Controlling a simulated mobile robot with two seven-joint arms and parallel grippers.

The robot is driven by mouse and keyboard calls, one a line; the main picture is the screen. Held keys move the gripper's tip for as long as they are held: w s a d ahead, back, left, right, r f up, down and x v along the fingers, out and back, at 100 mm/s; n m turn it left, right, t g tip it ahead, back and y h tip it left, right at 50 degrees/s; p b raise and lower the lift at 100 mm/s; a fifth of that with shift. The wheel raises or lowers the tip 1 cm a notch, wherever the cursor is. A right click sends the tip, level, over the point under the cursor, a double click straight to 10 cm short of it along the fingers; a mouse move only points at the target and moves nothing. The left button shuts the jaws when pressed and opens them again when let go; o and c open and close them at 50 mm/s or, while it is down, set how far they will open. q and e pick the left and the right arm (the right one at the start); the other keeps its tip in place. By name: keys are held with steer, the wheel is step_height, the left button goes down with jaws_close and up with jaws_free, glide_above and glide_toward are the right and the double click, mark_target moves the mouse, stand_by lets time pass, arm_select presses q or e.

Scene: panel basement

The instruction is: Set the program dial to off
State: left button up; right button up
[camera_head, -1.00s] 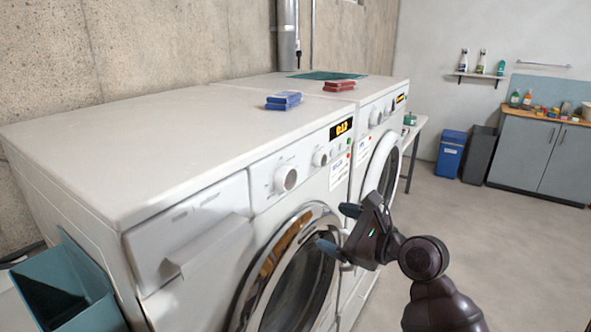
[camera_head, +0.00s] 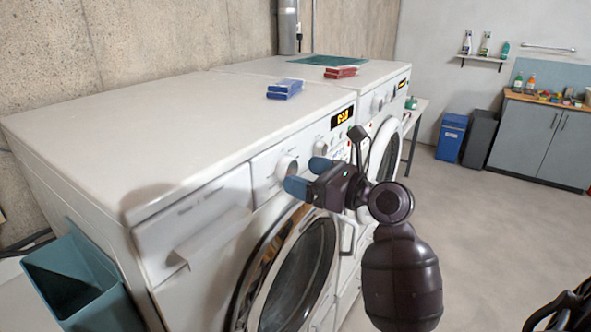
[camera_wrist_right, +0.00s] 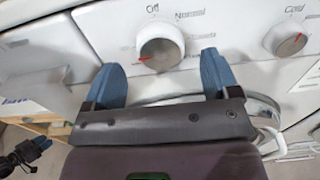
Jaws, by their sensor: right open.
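The program dial (camera_head: 287,168) is a round white knob on the front panel of the nearer washing machine (camera_head: 230,120). In the right wrist view the dial (camera_wrist_right: 160,50) has a red mark at its lower left, and the "Off" label is above it. My right gripper (camera_head: 308,176) is open in front of the dial. In the wrist view its blue fingers (camera_wrist_right: 161,68) stand left and right of the knob, with gaps on both sides. A dark gripper with a blue tip, seemingly my left (camera_wrist_right: 30,152), shows small at lower left; its opening is unclear.
A second dial (camera_wrist_right: 285,40) with a "Cold" label sits to the right. The round door (camera_head: 300,270) is below. A teal bin (camera_head: 75,280) stands at left. The floor at right is mostly clear.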

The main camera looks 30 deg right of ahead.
steer(key=shift+x, duration=1.4)
steer(key=c, duration=0.9)
